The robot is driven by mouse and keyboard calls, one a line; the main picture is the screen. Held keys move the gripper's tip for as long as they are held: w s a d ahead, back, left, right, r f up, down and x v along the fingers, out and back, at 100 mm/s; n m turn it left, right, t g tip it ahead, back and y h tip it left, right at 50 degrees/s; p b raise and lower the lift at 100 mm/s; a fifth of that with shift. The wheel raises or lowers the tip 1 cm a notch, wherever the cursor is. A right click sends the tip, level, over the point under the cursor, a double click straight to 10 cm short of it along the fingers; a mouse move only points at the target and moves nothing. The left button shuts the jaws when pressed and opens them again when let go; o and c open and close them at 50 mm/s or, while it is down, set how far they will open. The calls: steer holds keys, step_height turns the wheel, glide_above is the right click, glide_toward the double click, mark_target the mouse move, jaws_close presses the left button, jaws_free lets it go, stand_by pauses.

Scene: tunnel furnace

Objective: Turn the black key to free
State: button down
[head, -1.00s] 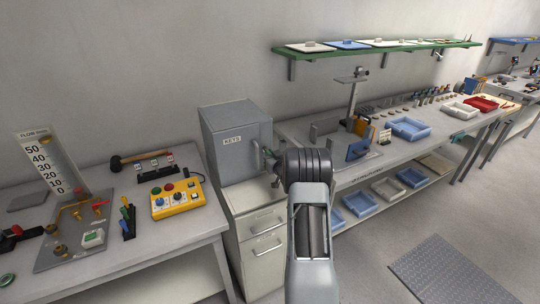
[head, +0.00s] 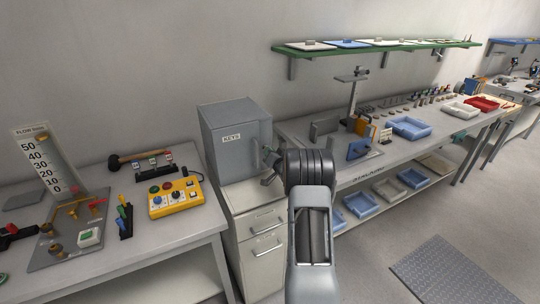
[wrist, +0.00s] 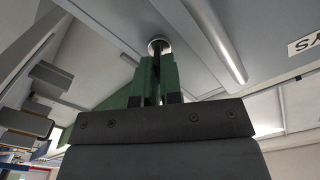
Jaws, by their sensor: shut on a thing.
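A grey cabinet labelled KEYS (head: 222,122) stands on a drawer unit in the head view. My gripper (head: 267,156) is at the front of the cabinet, partly hidden behind my own wrist. In the wrist view, the green fingers of my gripper (wrist: 158,80) are shut on the black key (wrist: 157,58). The key's shaft runs up into a round silver lock (wrist: 159,44) on the cabinet's front. Most of the key's head is hidden between the fingers. A long silver handle bar (wrist: 216,42) stands beside the lock, close to the fingers. The cabinet door looks shut.
A yellow control box (head: 176,198) and a flow gauge (head: 42,158) stand on the left table. The long bench on the right carries blue trays (head: 411,128). A green shelf (head: 375,48) hangs above it. The floor at right is clear except for a grey mat (head: 445,275).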

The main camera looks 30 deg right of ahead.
steer(key=m+p, duration=0.1)
steer(key=m, duration=1)
steer(key=shift+d+f, duration=0.1)
steer(key=shift+m, duration=0.4)
stand_by(0.3)
steer(key=c, duration=1.3)
jaws_free()
steer(key=s, duration=0.4)
steer(key=s+a+b, duration=0.1)
steer(key=s, duration=0.4)
steer(key=s+a+b, duration=0.1)
steer(key=s, duration=0.3)
steer(key=shift+s, duration=0.35)
